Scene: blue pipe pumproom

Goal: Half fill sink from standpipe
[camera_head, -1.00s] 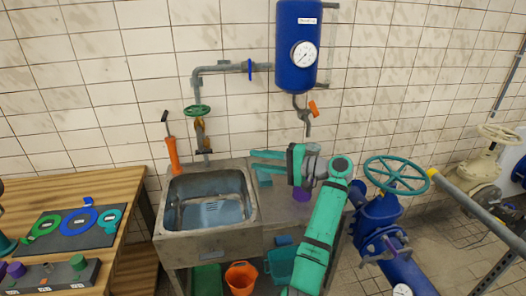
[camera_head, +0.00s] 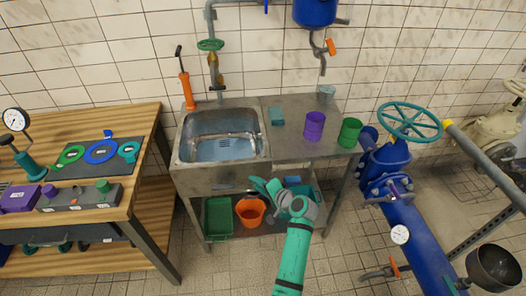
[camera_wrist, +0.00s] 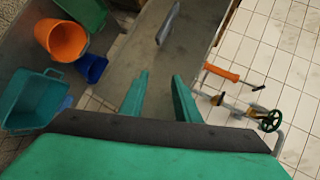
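The steel sink (camera_head: 184,150) is set in the left of a metal counter. Its basin floor looks bluish; I cannot tell whether water is in it. The standpipe (camera_head: 213,75) rises behind the sink, with a green handwheel (camera_head: 210,45) and a brass-coloured tap above the basin. The handwheel also shows at the right of the wrist view (camera_wrist: 270,121).
An orange bucket (camera_head: 250,211) and a green tub (camera_head: 217,217) sit on the shelf below. A blue valve pipe (camera_head: 425,245) stands right; a wooden bench (camera_head: 95,215) left.

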